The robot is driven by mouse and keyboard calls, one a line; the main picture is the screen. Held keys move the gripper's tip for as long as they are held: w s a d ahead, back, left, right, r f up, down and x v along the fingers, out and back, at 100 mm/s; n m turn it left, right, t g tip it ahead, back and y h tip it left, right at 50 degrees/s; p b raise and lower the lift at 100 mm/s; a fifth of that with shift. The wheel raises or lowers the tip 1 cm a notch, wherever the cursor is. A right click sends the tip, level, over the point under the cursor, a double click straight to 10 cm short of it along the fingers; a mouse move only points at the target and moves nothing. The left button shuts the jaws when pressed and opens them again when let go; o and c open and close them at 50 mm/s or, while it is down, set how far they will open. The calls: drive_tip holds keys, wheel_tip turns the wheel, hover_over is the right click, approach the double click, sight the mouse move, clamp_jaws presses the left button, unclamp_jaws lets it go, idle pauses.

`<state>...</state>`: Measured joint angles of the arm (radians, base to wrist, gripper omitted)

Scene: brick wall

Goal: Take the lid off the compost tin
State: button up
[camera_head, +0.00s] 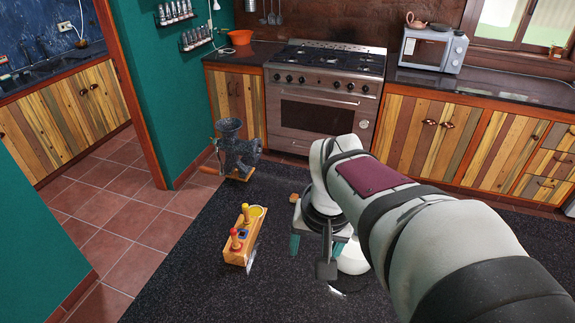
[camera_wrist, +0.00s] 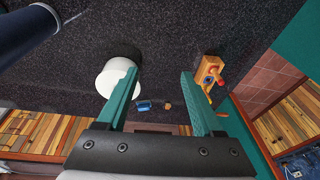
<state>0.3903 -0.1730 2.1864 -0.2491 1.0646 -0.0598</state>
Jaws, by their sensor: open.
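A white round tin (camera_wrist: 112,78), which I take for the compost tin, stands on the dark counter in the wrist view, left of my gripper (camera_wrist: 158,74). The left finger partly covers its edge. Its lid cannot be told apart from its body. In the head view a white rounded thing (camera_head: 352,259), probably the same tin, shows low beside my gripper (camera_head: 316,248), mostly hidden by my arm. Whether a finger touches the tin cannot be told.
A wooden caddy (camera_head: 240,238) with red-topped items and a yellow one stands left of my gripper. A dark metal grinder (camera_head: 236,152) stands behind it. In the wrist view a small blue item (camera_wrist: 144,106) and a small wooden item (camera_wrist: 168,105) lie beyond the fingers.

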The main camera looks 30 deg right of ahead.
drive_tip(key=w+d+m+h, duration=0.1)
drive_tip(key=w+d, duration=0.1)
drive_tip(key=d, duration=0.6)
drive_tip(key=w+d+h, duration=0.1)
drive_tip(key=w+d, duration=0.2)
drive_tip(key=d, duration=0.4)
approach(352, 251)
drive_tip(key=shift+t, duration=0.4)
drive_tip(key=w+d+f, duration=0.2)
drive_tip(key=d, duration=0.1)
drive_tip(key=w+d+f, duration=0.2)
drive_tip(key=w+f, duration=0.1)
drive_tip(key=shift+d+f, duration=0.1)
drive_tip(key=shift+d, duration=0.3)
clamp_jaws()
